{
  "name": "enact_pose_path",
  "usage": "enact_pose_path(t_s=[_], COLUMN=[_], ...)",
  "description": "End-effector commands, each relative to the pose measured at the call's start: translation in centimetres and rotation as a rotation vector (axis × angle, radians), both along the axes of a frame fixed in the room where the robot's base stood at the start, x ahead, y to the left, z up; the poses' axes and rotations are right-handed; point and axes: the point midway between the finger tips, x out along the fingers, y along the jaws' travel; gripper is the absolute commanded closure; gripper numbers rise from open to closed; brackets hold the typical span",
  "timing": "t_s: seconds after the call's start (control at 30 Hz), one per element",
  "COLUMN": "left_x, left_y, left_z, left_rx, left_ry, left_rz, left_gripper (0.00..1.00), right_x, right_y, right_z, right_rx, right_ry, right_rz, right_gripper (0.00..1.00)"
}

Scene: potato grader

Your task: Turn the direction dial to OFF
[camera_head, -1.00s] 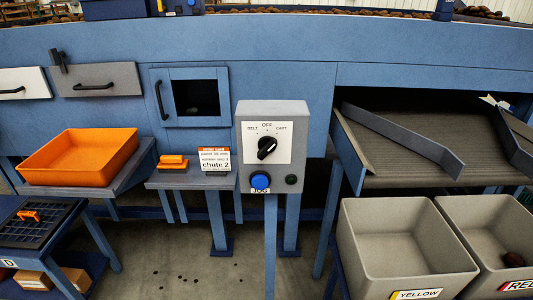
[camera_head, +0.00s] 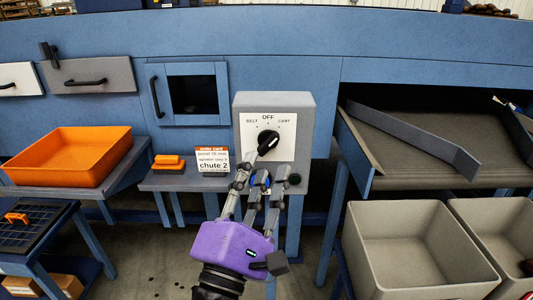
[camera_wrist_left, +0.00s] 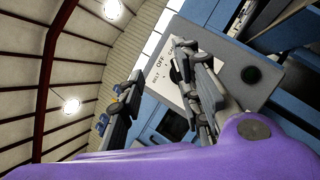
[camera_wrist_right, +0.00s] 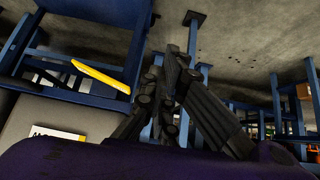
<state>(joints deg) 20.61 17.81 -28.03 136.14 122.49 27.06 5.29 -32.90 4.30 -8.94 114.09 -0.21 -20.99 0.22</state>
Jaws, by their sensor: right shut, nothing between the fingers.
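The direction dial (camera_head: 268,143) is a black knob on the white label of a grey control box (camera_head: 303,120). Its white pointer leans up and right, towards CART; OFF is at the top and BELT at the left. My left gripper (camera_head: 260,172), with a purple palm, is in front of the box just below the dial, fingers upward and apart. In the left wrist view, one finger overlaps the dial (camera_wrist_left: 176,72); contact cannot be told. My right gripper (camera_wrist_right: 176,68) is shut and empty, seen only in the right wrist view.
A blue button sits low on the box, partly hidden by my left fingers, beside a dark round button (camera_head: 294,179). Grey bins (camera_head: 415,250) stand at right.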

Motion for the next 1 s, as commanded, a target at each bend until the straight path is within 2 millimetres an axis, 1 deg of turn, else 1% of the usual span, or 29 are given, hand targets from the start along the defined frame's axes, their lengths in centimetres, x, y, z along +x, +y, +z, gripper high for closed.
enact_pose_path(t_s=[0.1, 0.23, 0.37, 0.5, 0.7, 0.83, 1.0], left_x=[0.4, 1.1, 2.4, 4.6, 7.2, 8.0, 8.2], left_y=[0.2, 0.5, 0.3, -0.3, -0.9, -1.1, -1.2], left_z=[-1.4, -2.5, -2.0, -1.2, -0.5, -0.4, -0.4], left_rx=[-0.11, -0.157, -0.159, -0.158, -0.158, -0.158, -0.158], left_ry=[0.12, 0.19, 0.191, 0.188, 0.19, 0.191, 0.192], left_rz=[-0.037, -0.04, -0.033, -0.033, -0.033, -0.033, -0.034], left_gripper=[0.68, 0.68, 0.68, 0.68, 0.68, 0.68, 0.68], right_x=[0.7, 1.2, 1.4, 1.5, 0.8, 0.2, 0.2], right_y=[0.0, 0.0, 0.0, 0.0, -0.1, -0.1, -0.1], right_z=[0.6, 0.9, 1.2, 1.5, 1.4, 1.2, 1.2], right_rx=[-0.002, -0.001, -0.001, -0.001, -0.001, -0.001, 0.0], right_ry=[-0.017, -0.027, -0.032, -0.034, -0.02, -0.008, -0.008], right_rz=[0.003, 0.004, 0.004, 0.004, 0.001, 0.0, 0.002], right_gripper=[1.0, 1.0, 1.0, 1.0, 1.0, 1.0, 1.0])
